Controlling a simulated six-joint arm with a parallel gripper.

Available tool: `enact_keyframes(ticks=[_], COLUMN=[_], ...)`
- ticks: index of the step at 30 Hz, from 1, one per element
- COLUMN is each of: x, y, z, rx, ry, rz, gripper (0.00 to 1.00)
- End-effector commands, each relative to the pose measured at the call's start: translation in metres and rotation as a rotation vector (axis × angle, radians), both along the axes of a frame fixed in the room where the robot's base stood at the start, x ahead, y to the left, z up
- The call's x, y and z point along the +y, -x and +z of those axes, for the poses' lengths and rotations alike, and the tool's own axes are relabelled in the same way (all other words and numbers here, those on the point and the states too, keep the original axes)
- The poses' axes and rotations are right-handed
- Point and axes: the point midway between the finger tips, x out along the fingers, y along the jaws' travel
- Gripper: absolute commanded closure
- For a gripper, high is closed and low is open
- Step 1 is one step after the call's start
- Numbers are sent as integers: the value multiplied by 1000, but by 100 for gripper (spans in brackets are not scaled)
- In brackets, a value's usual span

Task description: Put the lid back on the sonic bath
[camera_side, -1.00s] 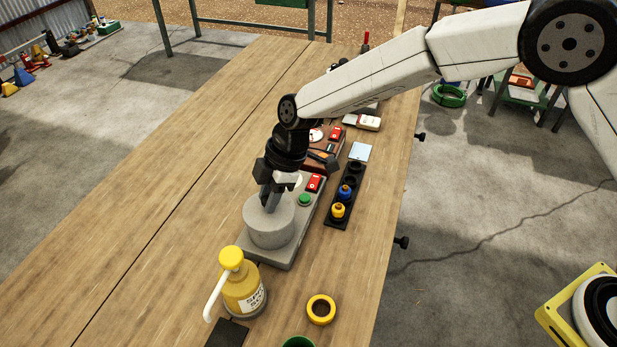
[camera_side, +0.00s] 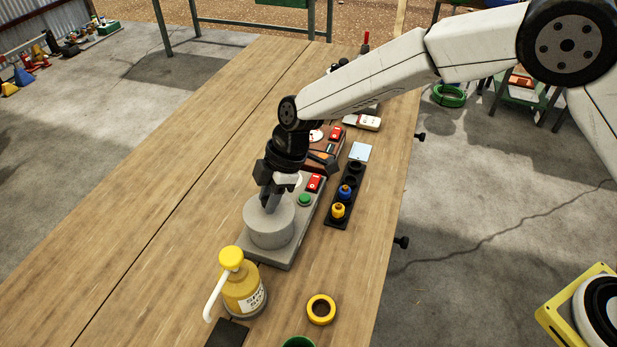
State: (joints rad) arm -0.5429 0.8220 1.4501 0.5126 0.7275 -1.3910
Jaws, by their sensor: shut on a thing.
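The sonic bath is a grey round tub (camera_side: 270,232) on a flat grey base (camera_side: 288,256) with a green button and a red switch. A grey lid (camera_side: 258,213) lies over the top of the tub, and no opening shows. My gripper (camera_side: 269,207) points down at the middle of the lid, with its fingers shut. What they grip is small and hidden by the fingers, most likely the lid's knob. I cannot tell from this view whether the lid is fully seated on the rim.
A yellow pump bottle (camera_side: 243,288) stands in front of the bath, with a yellow ring (camera_side: 321,309) to its right. A black rack (camera_side: 346,196) with blue and yellow pieces lies right of the bath. The wooden table (camera_side: 140,215) is clear on the left.

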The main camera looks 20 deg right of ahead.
Motion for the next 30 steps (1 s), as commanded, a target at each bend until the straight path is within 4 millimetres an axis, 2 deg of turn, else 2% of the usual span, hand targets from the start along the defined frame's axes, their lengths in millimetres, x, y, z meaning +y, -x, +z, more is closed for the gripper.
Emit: enact_keyframes(ticks=[25, 26, 27, 29, 30], x=[0, 0, 0, 0, 0], y=[0, 0, 0, 0, 0], z=[-1, -1, -1, -1, -1], rx=[0, 0, 0, 0, 0], ry=[0, 0, 0, 0, 0], rz=[0, 0, 0, 0, 0], gripper=[100, 61, 48, 29, 26])
